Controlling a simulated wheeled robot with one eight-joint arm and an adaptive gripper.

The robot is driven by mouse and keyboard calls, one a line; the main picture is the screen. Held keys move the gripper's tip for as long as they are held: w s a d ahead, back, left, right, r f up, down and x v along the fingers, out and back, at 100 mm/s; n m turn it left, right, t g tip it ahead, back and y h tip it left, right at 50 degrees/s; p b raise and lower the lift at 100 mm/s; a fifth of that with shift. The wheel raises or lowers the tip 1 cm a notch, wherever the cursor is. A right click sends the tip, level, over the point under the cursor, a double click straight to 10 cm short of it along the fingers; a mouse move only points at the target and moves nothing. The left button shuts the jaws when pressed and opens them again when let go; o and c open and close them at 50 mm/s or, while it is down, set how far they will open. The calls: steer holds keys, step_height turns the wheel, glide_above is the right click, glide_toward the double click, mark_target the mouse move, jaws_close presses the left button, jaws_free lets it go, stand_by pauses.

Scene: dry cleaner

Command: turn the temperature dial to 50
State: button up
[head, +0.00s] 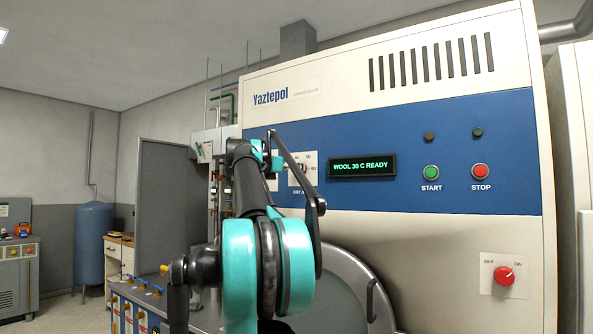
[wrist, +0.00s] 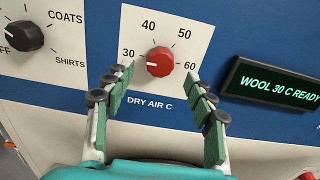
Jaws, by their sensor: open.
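The red temperature dial (wrist: 160,62) sits on a white plate marked 30, 40, 50 and 60, labelled DRY AIR C. Its pale pointer mark faces left, toward 30. My gripper (wrist: 159,76) is open, with one finger at the lower left of the dial and the other at its lower right. The dial shows between the fingers, and I see no clear contact. The display (wrist: 272,84) reads WOOL 30 C READY.
A black selector knob (wrist: 24,36) with COATS and SHIRTS marks is left of the dial. The green START button (head: 431,173), red STOP button (head: 480,171) and red OFF/ON switch (head: 503,276) are to the right. A round door (head: 352,285) is below.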

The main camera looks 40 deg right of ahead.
steer(key=shift+x, duration=2)
steer(key=shift+c, duration=0.3)
steer(key=c, duration=1.1)
steer(key=shift+m, duration=0.3)
steer(key=m, duration=2.3)
steer(key=shift+s, duration=0.1)
